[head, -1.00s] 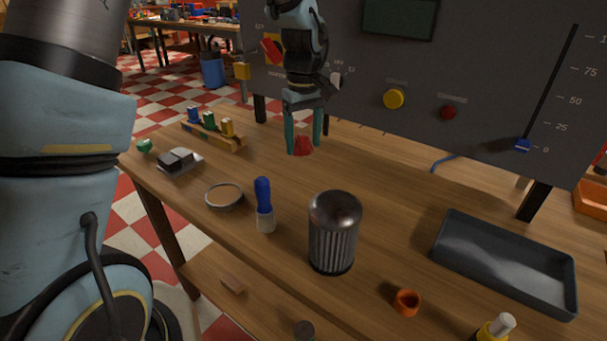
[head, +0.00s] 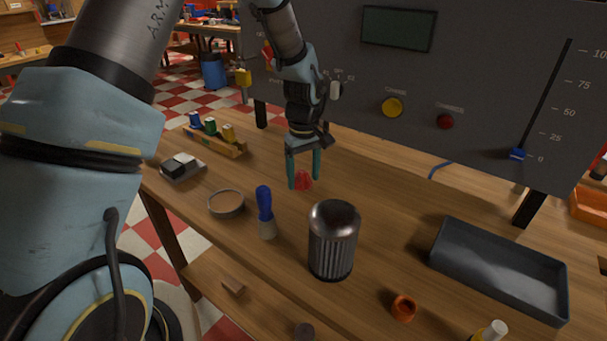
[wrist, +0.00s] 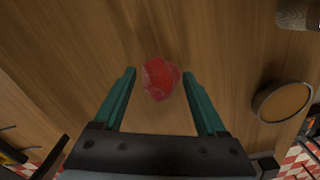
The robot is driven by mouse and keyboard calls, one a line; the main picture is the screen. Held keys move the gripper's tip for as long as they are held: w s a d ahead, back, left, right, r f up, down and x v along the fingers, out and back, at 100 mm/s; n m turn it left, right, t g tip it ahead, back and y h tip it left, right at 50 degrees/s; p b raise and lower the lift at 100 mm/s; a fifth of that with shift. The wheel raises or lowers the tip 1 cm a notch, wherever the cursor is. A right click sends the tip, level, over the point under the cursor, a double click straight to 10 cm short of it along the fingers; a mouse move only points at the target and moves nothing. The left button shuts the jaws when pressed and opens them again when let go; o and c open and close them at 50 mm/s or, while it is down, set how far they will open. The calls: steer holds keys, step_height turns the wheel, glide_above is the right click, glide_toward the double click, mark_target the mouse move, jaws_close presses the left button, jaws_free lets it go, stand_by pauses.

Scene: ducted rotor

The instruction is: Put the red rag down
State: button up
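The red rag (head: 303,180) is a small crumpled bundle between the fingertips of my gripper (head: 304,182). In the wrist view the rag (wrist: 161,79) sits between the two green fingertips (wrist: 160,74), which stand rather wide around it. The gripper points down at the wooden bench (head: 385,208), behind the metal canister and the blue-handled brush. I cannot tell whether the rag touches the wood.
The ribbed canister (head: 333,240), blue-handled brush (head: 265,211) and round dish (head: 226,203) stand nearer the front. A grey tray (head: 437,262) and orange ring (head: 403,307) are at right. The control panel (head: 400,70) rises behind. Bare wood surrounds the gripper.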

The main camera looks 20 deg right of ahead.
mark_target(306, 172)
steer(key=o, duration=0.4)
steer(key=shift+c, duration=0.2)
steer(key=shift+f, duration=0.15)
steer(key=r+b, duration=0.1)
steer(key=r, duration=0.2)
steer(key=r+b, duration=0.1)
steer(key=r, duration=0.3)
steer(key=r+b, duration=0.1)
steer(key=r, duration=0.3)
steer(key=shift+s+d, duration=0.1)
steer(key=shift+d, duration=0.2)
steer(key=w+a, duration=0.3)
steer(key=a, duration=1.3)
steer(key=s+a+f+m, duration=0.1)
steer(key=s+a, duration=0.2)
steer(key=a, duration=0.6)
steer(key=s+a+f+m+t, duration=0.1)
steer(key=s+a, duration=0.3)
steer(key=a, duration=0.5)
steer(key=shift+f+t, duration=0.2)
steer(key=shift+t, duration=0.1)
